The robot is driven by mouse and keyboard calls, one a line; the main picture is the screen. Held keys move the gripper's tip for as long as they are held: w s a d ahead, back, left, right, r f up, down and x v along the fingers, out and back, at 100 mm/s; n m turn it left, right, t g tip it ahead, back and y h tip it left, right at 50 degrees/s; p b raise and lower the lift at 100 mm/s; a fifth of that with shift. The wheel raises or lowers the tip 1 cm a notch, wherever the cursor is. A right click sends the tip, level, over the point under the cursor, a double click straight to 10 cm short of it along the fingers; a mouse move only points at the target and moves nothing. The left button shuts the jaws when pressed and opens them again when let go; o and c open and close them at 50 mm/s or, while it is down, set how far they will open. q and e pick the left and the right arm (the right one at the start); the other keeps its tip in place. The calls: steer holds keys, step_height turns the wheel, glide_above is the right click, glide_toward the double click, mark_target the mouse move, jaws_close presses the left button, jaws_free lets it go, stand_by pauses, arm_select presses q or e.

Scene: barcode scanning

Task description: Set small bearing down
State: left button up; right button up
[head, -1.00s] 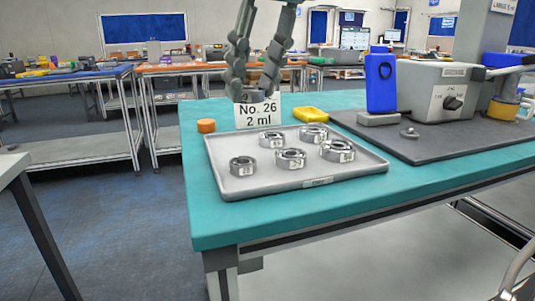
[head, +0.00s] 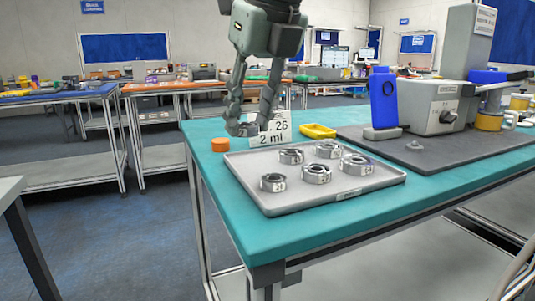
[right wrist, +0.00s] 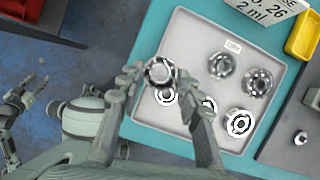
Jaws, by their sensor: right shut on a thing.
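A small metal ring-shaped bearing (right wrist: 160,71) sits between the fingertips of my right gripper (right wrist: 160,82) in the right wrist view. In the head view my right gripper (head: 254,128) hangs past the tray's back left edge, in front of the sign, shut on the bearing, which is mostly hidden there. A grey tray (head: 268,207) on the teal table holds several shiny bearings (head: 316,174). The held bearing appears above the table, apart from the tray bearings. My left gripper (right wrist: 17,98) shows small at the left of the right wrist view; its opening is unclear.
A white sign (head: 273,139) and an orange cap (head: 220,144) stand behind the tray. A small metal piece (head: 415,145) lies on the dark mat (head: 440,156).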

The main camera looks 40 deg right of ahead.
glide_above(253, 166)
steer(key=s, duration=0.1)
steer(key=f, duration=0.4)
steer(key=shift+s, duration=0.2)
steer(key=shift+f, duration=0.3)
step_height(253, 166, down, 3)
steer(key=shift+f, duration=0.15)
arm_select(q)
steer(key=shift+s+a+f, duration=0.15)
steer(key=shift+s, duration=0.15)
steer(key=shift+w, duration=0.1)
arm_select(e)
steer(key=shift+f, duration=0.2)
steer(key=o, duration=0.9)
arm_select(q)
steer(key=shift+w+d+r+t, duration=0.2)
steer(key=shift+w+d, duration=0.1)
steer(key=shift+w, duration=0.15)
steer(key=shift+w+d+r+t, duration=0.2)
steer(key=shift+w+d, duration=0.05)
steer(key=shift+w, duration=0.15)
